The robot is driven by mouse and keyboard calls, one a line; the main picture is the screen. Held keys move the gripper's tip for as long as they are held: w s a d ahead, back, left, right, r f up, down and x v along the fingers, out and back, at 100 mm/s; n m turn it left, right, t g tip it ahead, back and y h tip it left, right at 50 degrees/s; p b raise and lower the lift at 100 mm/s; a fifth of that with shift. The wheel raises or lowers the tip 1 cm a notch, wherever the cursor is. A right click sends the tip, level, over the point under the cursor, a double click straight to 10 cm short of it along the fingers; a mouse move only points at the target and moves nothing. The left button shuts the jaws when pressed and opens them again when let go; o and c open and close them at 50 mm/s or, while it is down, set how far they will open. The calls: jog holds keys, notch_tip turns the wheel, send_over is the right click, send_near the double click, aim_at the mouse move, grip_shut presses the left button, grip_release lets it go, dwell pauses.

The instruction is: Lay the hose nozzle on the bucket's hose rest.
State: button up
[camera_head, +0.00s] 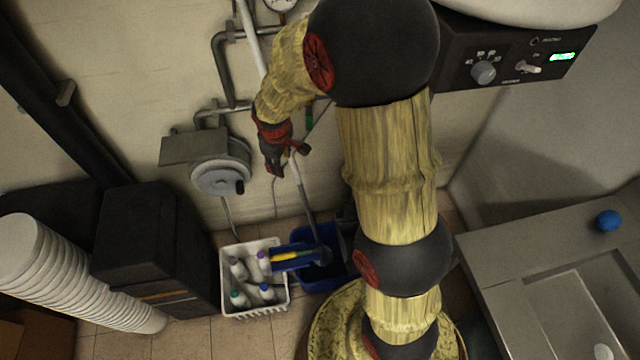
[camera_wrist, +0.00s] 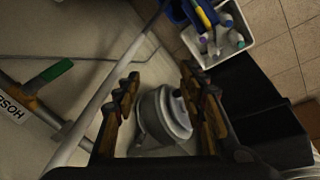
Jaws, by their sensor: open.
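A small green part (camera_head: 309,119) shows by the wall just right of my gripper in the head view. My gripper (camera_head: 283,163) is open and empty, pointing down near the wall; its two fingers (camera_wrist: 160,95) are apart in the wrist view. The blue bucket (camera_head: 313,284) stands on the floor below, with a grey pole leaning into it.
A grey hose reel (camera_head: 220,176) is on the wall left of my gripper. Black drawers (camera_head: 150,245) stand left. A sink counter (camera_head: 510,265) is at right.

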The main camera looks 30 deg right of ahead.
jog(key=s+r+m+t, duration=0.1)
jog(key=s+r+m, duration=0.1)
jog(key=s+r, duration=0.45)
jog(key=s+r+m, duration=0.1)
jog(key=s+r, duration=0.3)
jog(key=r, duration=0.5)
jog(key=s+a+r+m+t, duration=0.1)
jog(key=s+r, duration=0.3)
jog(key=s, duration=0.4)
jog(key=s+a+r+m+y, duration=0.1)
jog(key=s+r+m, duration=0.2)
jog(key=s, duration=0.5)
jog(key=shift+s+a+r+t, duration=0.2)
jog(key=shift+a+r+t, duration=0.1)
jog(key=shift+r+t, duration=0.1)
